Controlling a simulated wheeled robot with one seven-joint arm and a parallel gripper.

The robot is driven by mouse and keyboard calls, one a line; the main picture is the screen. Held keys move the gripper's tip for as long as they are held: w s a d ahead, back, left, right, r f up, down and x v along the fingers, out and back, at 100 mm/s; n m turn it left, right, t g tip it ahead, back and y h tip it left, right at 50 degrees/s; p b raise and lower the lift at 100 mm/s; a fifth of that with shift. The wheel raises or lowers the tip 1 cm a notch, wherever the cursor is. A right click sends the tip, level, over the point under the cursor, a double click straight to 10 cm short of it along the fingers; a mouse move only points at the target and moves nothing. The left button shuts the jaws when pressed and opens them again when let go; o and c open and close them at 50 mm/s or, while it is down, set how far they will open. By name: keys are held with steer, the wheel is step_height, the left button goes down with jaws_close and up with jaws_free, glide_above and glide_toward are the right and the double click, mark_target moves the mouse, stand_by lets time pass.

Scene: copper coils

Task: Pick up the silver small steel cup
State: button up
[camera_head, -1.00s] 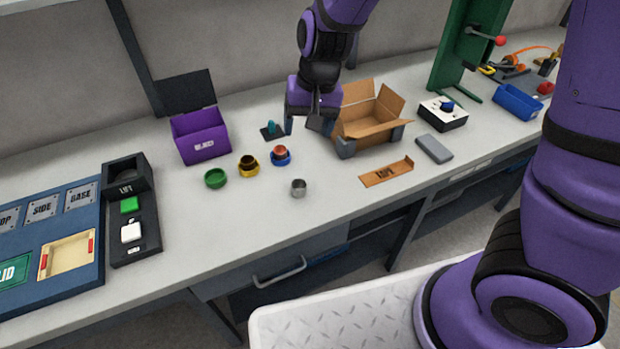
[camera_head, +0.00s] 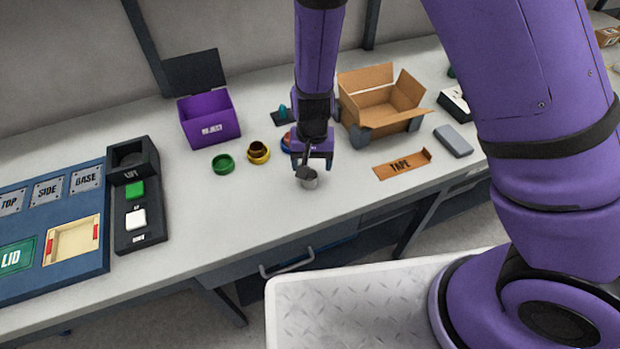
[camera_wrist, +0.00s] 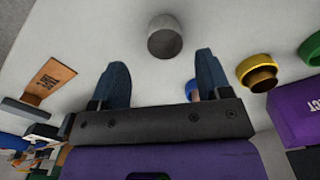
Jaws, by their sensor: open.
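The silver small steel cup (camera_head: 308,180) stands upright on the grey bench near its front edge. My gripper (camera_head: 312,164) is right beside and above it in the head view, and part of the gripper covers the cup's rim. In the wrist view the cup (camera_wrist: 165,37) lies just beyond the two blue fingertips, roughly in line with the gap between them. My gripper (camera_wrist: 160,75) is open and nothing is between its fingers. Whether a finger touches the cup cannot be told.
A yellow cup (camera_head: 258,153) and a green cup (camera_head: 223,164) stand to the left. An orange-and-blue cup is mostly hidden behind my gripper. A purple box (camera_head: 209,118), an open cardboard box (camera_head: 378,95) and a tape piece (camera_head: 402,164) are nearby. Bench in front is clear.

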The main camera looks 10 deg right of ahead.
mark_target(310, 176)
steer(key=shift+a+f, duration=0.15)
steer(key=shift+f, duration=1.25)
steer(key=shift+a+f, duration=0.1)
steer(key=shift+f, duration=1.3)
steer(key=shift+c, duration=0.2)
steer(key=c, duration=1)
